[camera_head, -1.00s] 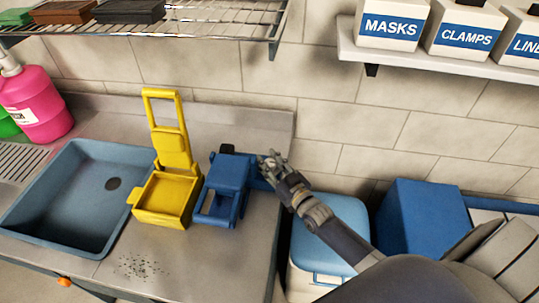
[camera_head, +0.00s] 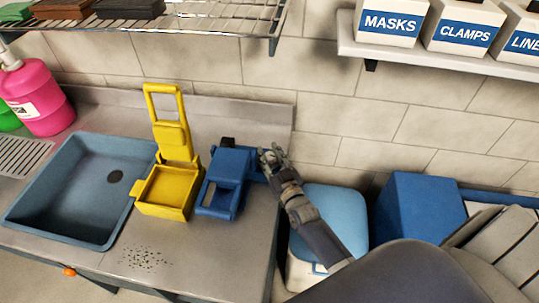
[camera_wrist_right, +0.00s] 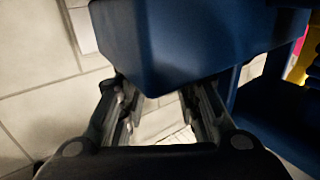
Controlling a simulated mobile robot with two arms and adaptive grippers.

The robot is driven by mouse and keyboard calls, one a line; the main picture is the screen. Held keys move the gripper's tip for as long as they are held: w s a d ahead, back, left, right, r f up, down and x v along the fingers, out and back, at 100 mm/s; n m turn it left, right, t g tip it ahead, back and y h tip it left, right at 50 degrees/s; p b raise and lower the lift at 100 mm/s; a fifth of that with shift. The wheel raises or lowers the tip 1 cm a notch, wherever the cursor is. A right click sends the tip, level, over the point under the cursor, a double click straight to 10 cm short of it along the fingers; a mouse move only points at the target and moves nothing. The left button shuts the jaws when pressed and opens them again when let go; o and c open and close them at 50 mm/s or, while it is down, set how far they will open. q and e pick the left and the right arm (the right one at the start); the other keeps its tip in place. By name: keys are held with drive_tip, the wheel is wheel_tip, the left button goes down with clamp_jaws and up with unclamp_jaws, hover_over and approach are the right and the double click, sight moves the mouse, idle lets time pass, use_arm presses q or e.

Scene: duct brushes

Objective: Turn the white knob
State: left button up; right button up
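I cannot make out a white knob in either view. A blue hinged device (camera_head: 229,172) stands on the steel counter, beside a yellow one (camera_head: 168,187) with a raised handle. My right gripper (camera_head: 270,158) is at the right side of the blue device. In the wrist view, the fingers of this gripper (camera_wrist_right: 160,112) are spread apart, with the dark blue body (camera_wrist_right: 195,40) just beyond them. A pale patch shows between the fingers; I cannot tell whether it is a knob or background. My left gripper is out of view.
A blue-grey sink (camera_head: 85,190) lies at the left, with an orange knob (camera_head: 69,272) on the counter front. A pink bottle (camera_head: 38,100) stands behind it. A blue-lidded box (camera_head: 335,215) is below my right arm. A wire rack (camera_head: 205,22) and shelf (camera_head: 440,58) hang above.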

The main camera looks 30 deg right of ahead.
drive_tip(key=o, duration=0.4)
drive_tip(key=shift+r, duration=0.15)
drive_tip(key=shift+s, duration=0.1)
drive_tip(key=shift+s+f, duration=0.15)
drive_tip(key=shift+f, duration=0.05)
drive_tip(key=shift+s+a+r, duration=0.1)
drive_tip(key=shift+s, duration=1.8)
drive_tip(key=shift+s+a+r, duration=0.1)
drive_tip(key=shift+s, duration=1.8)
